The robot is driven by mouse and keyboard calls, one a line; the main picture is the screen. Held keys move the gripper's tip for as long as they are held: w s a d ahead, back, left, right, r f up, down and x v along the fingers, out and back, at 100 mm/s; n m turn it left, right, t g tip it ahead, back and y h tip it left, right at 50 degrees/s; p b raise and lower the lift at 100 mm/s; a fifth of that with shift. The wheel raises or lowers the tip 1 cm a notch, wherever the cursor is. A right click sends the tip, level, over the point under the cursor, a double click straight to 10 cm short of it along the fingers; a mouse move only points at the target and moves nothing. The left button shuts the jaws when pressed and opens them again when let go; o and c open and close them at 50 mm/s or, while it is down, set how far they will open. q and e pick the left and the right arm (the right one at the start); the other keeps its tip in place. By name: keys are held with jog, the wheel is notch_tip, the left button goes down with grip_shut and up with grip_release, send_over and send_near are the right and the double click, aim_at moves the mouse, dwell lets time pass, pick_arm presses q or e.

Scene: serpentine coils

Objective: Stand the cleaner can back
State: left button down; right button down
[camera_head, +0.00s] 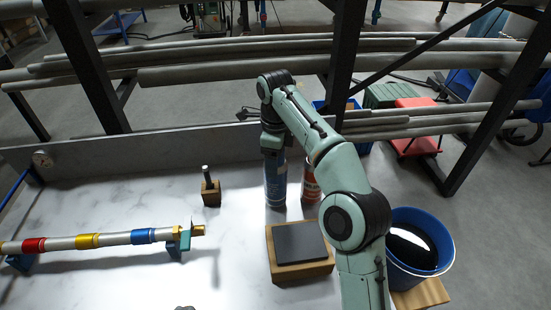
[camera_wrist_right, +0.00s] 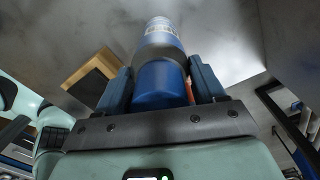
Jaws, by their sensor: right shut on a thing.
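The cleaner can looks to be the tall blue can (camera_head: 276,187), upright near the back wall of the white table. My right gripper (camera_head: 272,152) is shut on its upper part from above. In the right wrist view the blue can (camera_wrist_right: 160,82) sits between the two fingers of the gripper (camera_wrist_right: 161,88). I cannot tell whether its base touches the tabletop. A red and white can (camera_head: 311,183) stands just right of it, partly hidden by my right arm. My left gripper is not in view.
A wooden block with a dark top (camera_head: 300,250) lies in front of the cans. A small wooden holder (camera_head: 211,192) stands to the left. A banded pipe (camera_head: 100,241) rests on supports at far left. A blue bucket (camera_head: 432,272) with dark contents is at right.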

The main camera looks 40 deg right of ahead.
pick_arm(q)
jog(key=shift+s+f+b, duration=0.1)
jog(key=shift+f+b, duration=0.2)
jog(key=shift+b, duration=0.05)
pick_arm(e)
jog(key=shift+f, duration=0.55)
grip_release()
notch_tip(320, 180, up, 12)
jog(key=p, duration=0.6)
jog(key=shift+p, duration=0.3)
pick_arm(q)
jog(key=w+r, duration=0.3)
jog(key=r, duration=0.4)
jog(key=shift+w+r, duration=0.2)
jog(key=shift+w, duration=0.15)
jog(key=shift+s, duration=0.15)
pick_arm(e)
jog(key=shift+s, duration=0.1)
